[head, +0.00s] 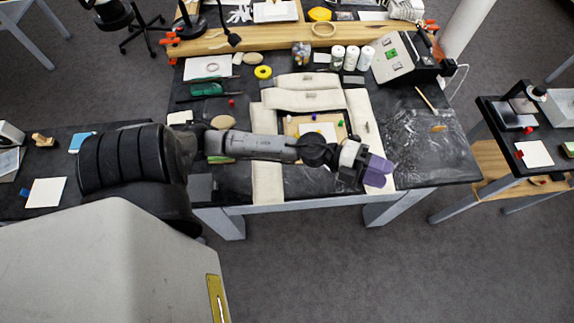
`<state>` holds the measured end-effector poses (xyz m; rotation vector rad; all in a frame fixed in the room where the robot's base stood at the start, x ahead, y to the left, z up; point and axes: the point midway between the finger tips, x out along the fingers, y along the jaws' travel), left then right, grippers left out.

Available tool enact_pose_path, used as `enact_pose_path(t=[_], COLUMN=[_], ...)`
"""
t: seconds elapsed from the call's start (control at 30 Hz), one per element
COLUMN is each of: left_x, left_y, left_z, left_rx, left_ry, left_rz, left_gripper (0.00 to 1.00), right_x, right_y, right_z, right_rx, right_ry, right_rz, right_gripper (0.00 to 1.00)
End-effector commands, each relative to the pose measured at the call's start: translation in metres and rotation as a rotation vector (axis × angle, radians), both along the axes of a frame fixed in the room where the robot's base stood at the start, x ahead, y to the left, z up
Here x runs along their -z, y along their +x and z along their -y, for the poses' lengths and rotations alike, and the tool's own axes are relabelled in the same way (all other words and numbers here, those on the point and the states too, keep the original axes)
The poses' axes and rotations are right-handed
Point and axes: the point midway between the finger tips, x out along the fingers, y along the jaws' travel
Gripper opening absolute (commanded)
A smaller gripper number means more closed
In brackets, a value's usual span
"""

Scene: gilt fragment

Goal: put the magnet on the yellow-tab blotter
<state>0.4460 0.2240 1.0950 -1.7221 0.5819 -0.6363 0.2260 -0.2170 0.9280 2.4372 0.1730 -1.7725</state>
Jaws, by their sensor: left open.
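My left gripper (378,169), with purple fingers, is open over the front edge of the central black table, right of the middle. I see nothing between its fingers. A white sheet (320,131) lies on a tan board behind my left forearm, with a small yellow spot at its far edge. It may be the yellow-tab blotter, but the spot is too small to be sure. My arm hides part of the board. I cannot pick out the magnet with certainty; a small red piece (231,102) lies on the table left of the board. My right gripper is not in view.
Pale padded strips (303,101) surround the board. White jars (351,57) and a sloped grey device (398,58) stand behind. Side tables hold a white sheet with a blue tab (47,192) and one with a red tab (536,154). The table's right part is mostly clear.

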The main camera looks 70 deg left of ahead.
Motion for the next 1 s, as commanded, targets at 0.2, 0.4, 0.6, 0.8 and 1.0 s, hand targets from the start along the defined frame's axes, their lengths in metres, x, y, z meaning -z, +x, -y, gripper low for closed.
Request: enact_pose_path(t=[0.2,0.4,0.6,0.8,1.0], left_x=[0.011,0.078,0.14,0.163,0.167], left_y=[-0.01,-0.056,-0.132,-0.193,-0.218], left_z=[-0.034,-0.056,-0.036,-0.007,0.006], left_rx=[-0.494,-0.918,-1.167,-1.237,-1.241], left_ry=[-0.454,-0.679,-0.716,-0.661,-0.622], left_rz=[-0.2,-0.616,-1.111,-1.467,-1.612], left_gripper=[0.4,0.4,0.4,0.4,0.4], right_x=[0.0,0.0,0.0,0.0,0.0], right_y=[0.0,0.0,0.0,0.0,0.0], right_z=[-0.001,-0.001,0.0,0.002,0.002], right_rx=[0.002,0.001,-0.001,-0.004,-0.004], right_ry=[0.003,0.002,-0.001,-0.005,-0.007], right_rz=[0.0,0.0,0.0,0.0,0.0], right_gripper=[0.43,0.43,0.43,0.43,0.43])
